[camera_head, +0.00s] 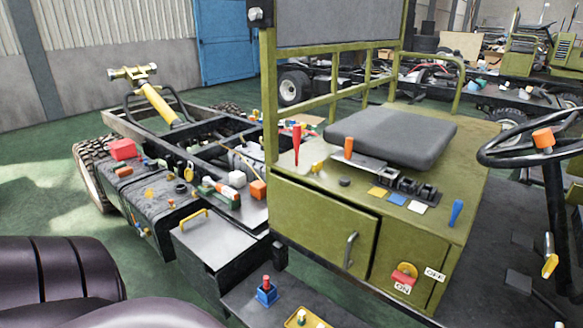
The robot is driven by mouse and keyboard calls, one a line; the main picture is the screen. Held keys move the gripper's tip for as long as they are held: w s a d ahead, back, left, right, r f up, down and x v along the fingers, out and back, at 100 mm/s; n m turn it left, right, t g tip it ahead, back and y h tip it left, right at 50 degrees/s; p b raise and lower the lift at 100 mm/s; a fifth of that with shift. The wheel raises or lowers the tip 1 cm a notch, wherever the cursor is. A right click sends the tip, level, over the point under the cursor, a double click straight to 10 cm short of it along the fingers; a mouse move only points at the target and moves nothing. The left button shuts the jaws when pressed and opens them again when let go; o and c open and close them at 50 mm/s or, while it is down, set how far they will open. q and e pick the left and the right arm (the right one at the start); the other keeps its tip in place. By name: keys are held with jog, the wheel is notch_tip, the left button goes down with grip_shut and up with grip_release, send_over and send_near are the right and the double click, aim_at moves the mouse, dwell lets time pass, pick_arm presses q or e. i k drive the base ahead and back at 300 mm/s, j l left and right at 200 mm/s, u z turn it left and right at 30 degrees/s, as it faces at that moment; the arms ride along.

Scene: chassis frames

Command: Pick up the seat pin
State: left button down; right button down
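A dark grey seat cushion (390,135) rests on the olive-green cabinet. Several small pin-like things stand near it. A red one (297,143) stands upright at the cabinet's left edge. An orange one (348,147) stands upright just in front of the cushion. A blue one (456,212) stands, slightly tilted, at the front right corner of the cabinet top. I cannot tell from this view which of them is the seat pin. Neither of my grippers is in view.
The olive cabinet (325,224) has a door handle and an ON/OFF red knob (404,275). A black steering wheel (525,145) is at right. Olive posts rise behind the cabinet. Loose small parts crowd the chassis at left. Dark rounded shapes (60,265) fill the lower left.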

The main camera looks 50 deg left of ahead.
aim_at(267, 285)
jog(key=j+u, duration=0.45)
jog(key=i+j+u, duration=0.15)
jog(key=j+u, duration=0.3)
jog(key=i+j+u, duration=0.1)
jog(key=j+u, duration=0.15)
jog(key=u, duration=0.2)
jog(key=j+z, duration=0.25)
jog(key=j, duration=0.45)
jog(key=i+j+z, duration=0.1)
jog(key=j+z, duration=0.2)
jog(key=j, duration=0.4)
jog(key=k+j+z, duration=0.1)
jog(key=j+z, duration=0.15)
jog(key=j, duration=0.45)
jog(key=k+j+z, duration=0.1)
jog(key=j+z, duration=0.15)
jog(key=j, duration=0.45)
